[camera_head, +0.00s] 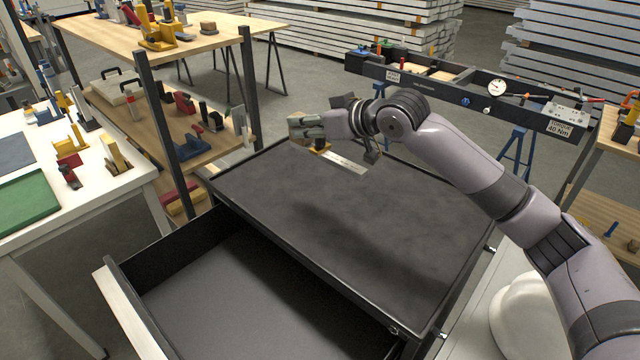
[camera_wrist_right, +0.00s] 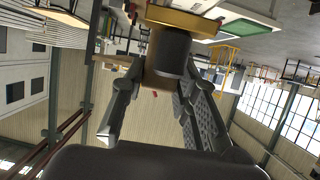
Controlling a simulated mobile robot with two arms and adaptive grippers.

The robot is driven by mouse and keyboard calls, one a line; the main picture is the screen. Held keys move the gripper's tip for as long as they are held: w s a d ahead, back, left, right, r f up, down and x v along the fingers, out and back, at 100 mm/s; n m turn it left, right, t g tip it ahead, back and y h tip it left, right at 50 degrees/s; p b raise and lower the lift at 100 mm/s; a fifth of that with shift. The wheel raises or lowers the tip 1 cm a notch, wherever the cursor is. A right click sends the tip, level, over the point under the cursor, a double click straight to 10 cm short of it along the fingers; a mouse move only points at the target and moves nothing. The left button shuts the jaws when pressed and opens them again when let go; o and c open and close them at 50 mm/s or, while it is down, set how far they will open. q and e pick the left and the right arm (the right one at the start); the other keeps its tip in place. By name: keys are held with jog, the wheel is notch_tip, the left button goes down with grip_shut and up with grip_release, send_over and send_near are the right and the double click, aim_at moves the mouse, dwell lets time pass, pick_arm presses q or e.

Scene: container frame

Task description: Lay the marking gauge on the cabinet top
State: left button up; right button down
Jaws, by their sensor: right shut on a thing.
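The marking gauge (camera_head: 345,163) shows as a flat silver beam with a yellow part at my right gripper (camera_head: 312,128). That gripper is shut on it and holds it above the far part of the black cabinet top (camera_head: 370,215), with a shadow on the surface below. In the right wrist view, the gauge (camera_wrist_right: 184,20) shows a yellow part and a dark part at the fingers of my right gripper (camera_wrist_right: 163,78). The fingers hide some of the gauge. The cabinet top is bare. My left gripper is not in view.
An open, empty drawer (camera_head: 215,285) juts from the cabinet's front left. A white table (camera_head: 95,190) and a wooden shelf rack (camera_head: 165,135) with tools stand to the left. A black tool rail (camera_head: 450,95) stands behind the cabinet.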

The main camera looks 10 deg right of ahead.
notch_tip(320, 180, down, 14)
jog(key=shift+f+p, duration=0.1)
jog(key=shift+p, duration=0.65)
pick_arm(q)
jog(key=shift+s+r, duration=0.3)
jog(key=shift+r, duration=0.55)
pick_arm(e)
jog(key=shift+f, duration=0.2)
jog(key=shift+f, duration=0.2)
jog(key=c, duration=1.2)
grip_release()
jog(key=shift+c, duration=0.2)
